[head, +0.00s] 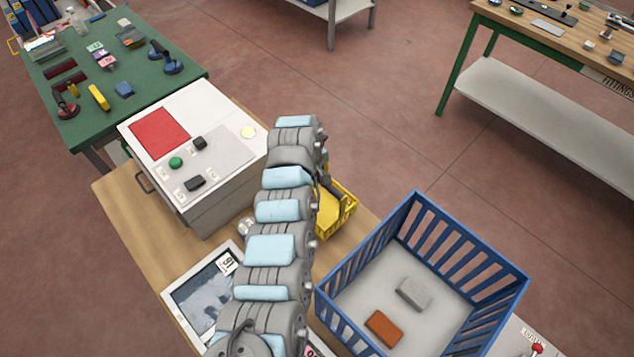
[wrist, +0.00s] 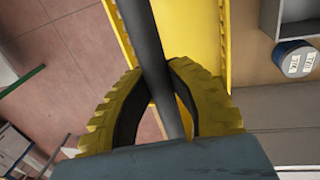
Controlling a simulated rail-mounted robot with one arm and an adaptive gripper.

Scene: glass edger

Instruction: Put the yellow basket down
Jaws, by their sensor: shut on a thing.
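The yellow basket (head: 342,212) is partly hidden behind my arm in the head view, at the far edge of the wooden bench (head: 124,203). It also shows in the wrist view (wrist: 192,35), with its dark bar handle (wrist: 150,50) running down between my fingers. My gripper (wrist: 168,72) has yellow ridged fingers with dark inner faces, closed around the handle. In the head view my gripper is mostly hidden by the arm. I cannot tell whether the basket's underside touches the bench.
A white control box (head: 215,205) stands left of the basket. A blue slatted crate (head: 480,258) holding a grey block (head: 414,293) and an orange block (head: 383,328) is close at right. A framed panel (head: 190,300) lies at front left.

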